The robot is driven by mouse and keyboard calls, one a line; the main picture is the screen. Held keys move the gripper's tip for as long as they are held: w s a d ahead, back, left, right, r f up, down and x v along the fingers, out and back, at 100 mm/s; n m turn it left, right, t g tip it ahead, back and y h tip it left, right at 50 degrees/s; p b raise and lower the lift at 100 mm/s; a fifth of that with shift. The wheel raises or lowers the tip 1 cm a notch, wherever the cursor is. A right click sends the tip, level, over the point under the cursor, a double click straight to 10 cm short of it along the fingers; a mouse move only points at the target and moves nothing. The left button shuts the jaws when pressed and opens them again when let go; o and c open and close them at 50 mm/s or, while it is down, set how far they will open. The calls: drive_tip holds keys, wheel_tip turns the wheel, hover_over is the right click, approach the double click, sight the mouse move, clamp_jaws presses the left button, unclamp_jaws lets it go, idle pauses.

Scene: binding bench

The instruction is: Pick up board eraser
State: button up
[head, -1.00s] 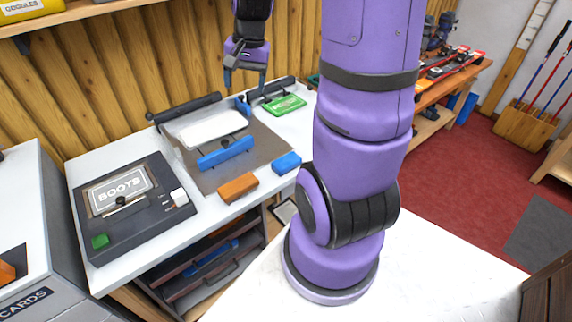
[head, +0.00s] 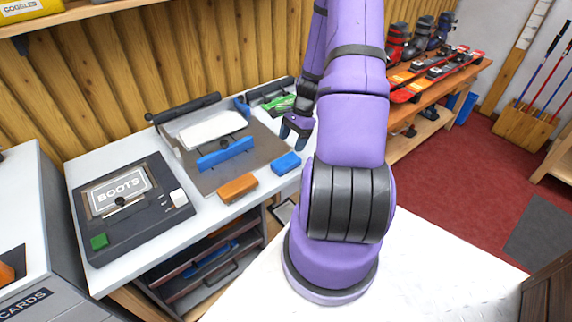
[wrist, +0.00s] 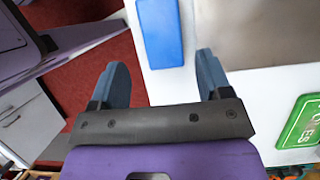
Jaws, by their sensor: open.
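Two small blocks lie near the front edge of the white bench: a blue block (head: 287,163) and an orange-brown block (head: 238,188) to its left. Either could be the board eraser; neither bears a readable name. My gripper (head: 296,130) is above the bench, behind and a little right of the blue block. In the wrist view my gripper (wrist: 162,63) is open and empty, with its two blue-grey fingers apart. The blue block (wrist: 160,32) shows beyond the fingertips, between their lines, and nothing touches it.
A grey plate carries a white pad (head: 212,128) and a blue bar (head: 225,153). A black device with a BOOTS plate (head: 118,190) stands left. A green sign (wrist: 306,122) lies right of my gripper in the wrist view. Open drawers (head: 205,265) are below the bench.

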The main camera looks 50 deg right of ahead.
sight(283, 162)
drive_tip(key=shift+x, duration=4.75)
drive_tip(key=shift+r, duration=0.1)
drive_tip(key=c, duration=0.7)
